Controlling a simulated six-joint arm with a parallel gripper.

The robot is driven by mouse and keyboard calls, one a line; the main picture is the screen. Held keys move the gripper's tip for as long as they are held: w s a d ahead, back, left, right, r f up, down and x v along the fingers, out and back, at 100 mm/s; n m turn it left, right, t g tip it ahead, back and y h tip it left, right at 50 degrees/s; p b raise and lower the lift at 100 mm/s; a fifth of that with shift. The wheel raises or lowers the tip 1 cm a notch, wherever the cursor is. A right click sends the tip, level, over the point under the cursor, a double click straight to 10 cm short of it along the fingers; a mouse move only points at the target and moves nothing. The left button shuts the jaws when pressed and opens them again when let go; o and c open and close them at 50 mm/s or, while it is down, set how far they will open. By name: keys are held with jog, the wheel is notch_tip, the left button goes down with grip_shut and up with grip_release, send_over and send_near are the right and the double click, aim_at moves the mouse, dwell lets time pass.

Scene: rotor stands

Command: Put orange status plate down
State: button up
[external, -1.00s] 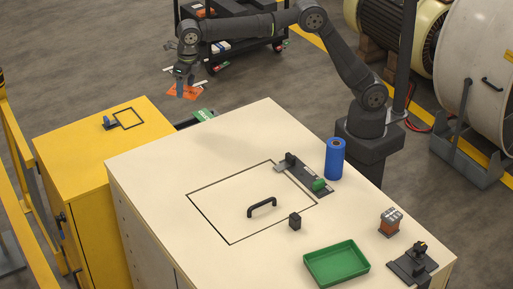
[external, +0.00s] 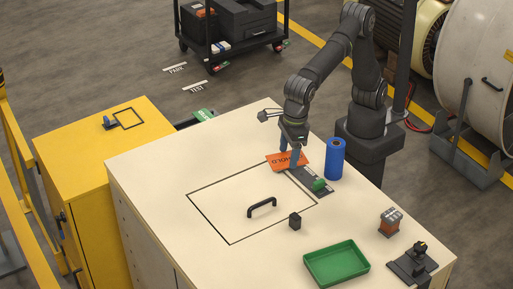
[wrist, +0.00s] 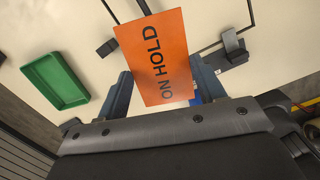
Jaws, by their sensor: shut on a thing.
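The orange status plate (external: 280,162) is by the back edge of the cream cabinet top, beside the dark latch bar. In the wrist view the plate (wrist: 152,50) reads "ON HOLD" and lies between my two fingers. My gripper (external: 290,156) points down and is shut on the plate; it also shows in the wrist view (wrist: 161,85). The plate hides part of the latch bar's far end. I cannot tell whether the plate touches the cabinet top.
The dark latch bar (external: 317,184) with a green piece lies by the outlined hatch. A blue cylinder (external: 335,159) stands close to the right of my gripper. A black handle (external: 262,207), a small black block (external: 295,221) and a green tray (external: 336,263) are nearer. The left top is clear.

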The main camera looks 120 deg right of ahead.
jog(key=s+a+n, duration=0.3)
jog(key=s+a, duration=0.8)
jog(key=a, duration=0.2)
send_over(341, 209)
jog(key=f, duration=1)
jog(key=shift+s+f, duration=0.2)
jog(key=shift+f, duration=2.5)
jog(key=shift+f, duration=0.1)
jog(key=o, duration=1)
notch_tip(341, 209, up, 12)
jog(key=s, duration=0.1)
jog(key=shift+s, duration=0.2)
